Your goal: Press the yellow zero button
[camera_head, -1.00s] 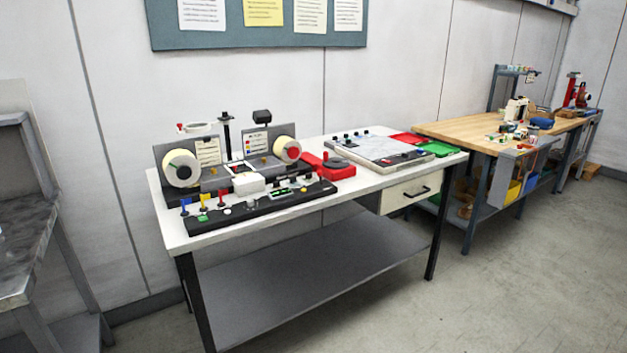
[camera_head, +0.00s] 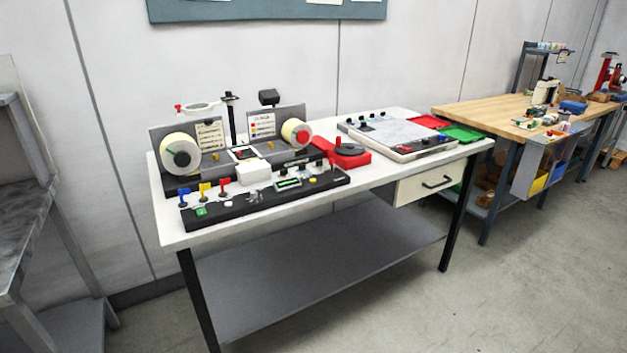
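The label rewinder (camera_head: 240,150) stands on the white-topped bench, with a cream label roll on each side. A long black control panel (camera_head: 240,207) lies along its front. A small yellow button (camera_head: 313,180) shows near the right end of this panel, right of the small display (camera_head: 288,184); its marking is too small to read. A yellow-topped lever (camera_head: 205,188) stands at the left end between a blue and a red one. Neither of my grippers is in view.
The white bench (camera_head: 400,180) has a drawer on its right and a grey lower shelf. A red device (camera_head: 345,155) and a flat grey-topped unit (camera_head: 398,137) stand right of the rewinder. A wooden workbench (camera_head: 490,108) stands farther right. Open floor lies in front.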

